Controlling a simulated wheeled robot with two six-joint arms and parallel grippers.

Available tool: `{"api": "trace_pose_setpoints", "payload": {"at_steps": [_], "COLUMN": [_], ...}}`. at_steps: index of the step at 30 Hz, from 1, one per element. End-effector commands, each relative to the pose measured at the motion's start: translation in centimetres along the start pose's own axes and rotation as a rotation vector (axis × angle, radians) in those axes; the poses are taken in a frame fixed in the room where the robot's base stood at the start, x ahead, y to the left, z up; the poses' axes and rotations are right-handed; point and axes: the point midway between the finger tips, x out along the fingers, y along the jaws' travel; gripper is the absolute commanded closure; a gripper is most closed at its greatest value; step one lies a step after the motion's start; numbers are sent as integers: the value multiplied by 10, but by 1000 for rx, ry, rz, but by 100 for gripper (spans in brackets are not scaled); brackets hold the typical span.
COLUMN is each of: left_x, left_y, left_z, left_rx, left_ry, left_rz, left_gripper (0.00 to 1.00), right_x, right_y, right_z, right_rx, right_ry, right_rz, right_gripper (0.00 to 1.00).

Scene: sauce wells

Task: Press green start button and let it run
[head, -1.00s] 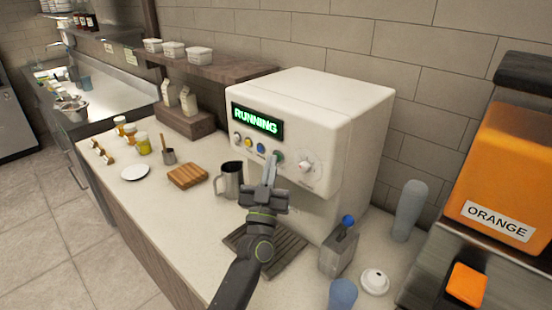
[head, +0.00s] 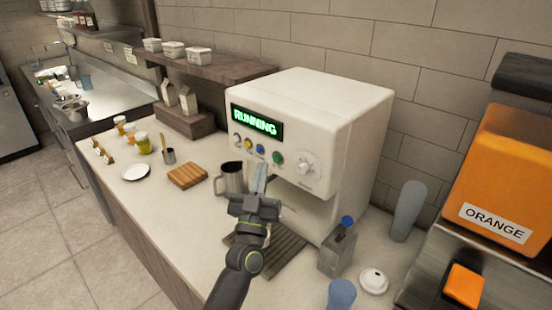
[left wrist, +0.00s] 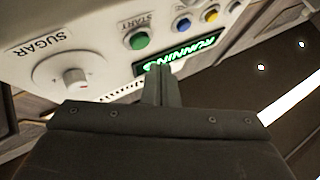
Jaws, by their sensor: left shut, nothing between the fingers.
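The white machine (head: 335,110) stands on the counter, and its display (head: 257,122) reads RUNNING in green letters. The green start button (head: 277,158) is on its front panel, left of the dial. In the left wrist view the green button (left wrist: 140,41) has the label START, and the dial (left wrist: 75,80) has the label SUGAR. My left gripper (head: 260,176) is shut and empty, in front of the panel and below and left of the green button. In the left wrist view its closed fingers (left wrist: 160,84) are apart from the button. My right gripper is not in view.
A metal pitcher (head: 230,178) stands left of my left gripper, close to it. A drip tray (head: 282,245) lies below. A metal container with a blue knob (head: 338,248), cups and a white lid (head: 373,281) stand to the right.

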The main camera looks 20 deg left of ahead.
Motion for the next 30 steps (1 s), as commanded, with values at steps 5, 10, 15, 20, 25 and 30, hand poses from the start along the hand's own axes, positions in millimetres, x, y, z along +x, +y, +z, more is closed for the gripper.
{"api": "trace_pose_setpoints", "payload": {"at_steps": [5,10,15,20,25,30], "left_x": [-12,-22,-25,-25,-25,-25], "left_y": [-10,-16,-18,-18,-18,-18], "left_z": [-11,-17,-19,-18,-18,-18], "left_rx": [1,1,0,0,0,0], "left_ry": [-1,0,0,0,0,0], "left_rz": [0,0,0,0,0,0], "left_gripper": [100,100,100,100,100,100], "right_x": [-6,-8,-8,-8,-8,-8], "right_y": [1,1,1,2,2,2], "right_z": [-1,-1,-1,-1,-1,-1], "right_rx": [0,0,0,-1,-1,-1], "right_ry": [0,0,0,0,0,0], "right_rz": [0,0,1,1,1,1], "right_gripper": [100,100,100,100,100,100]}}
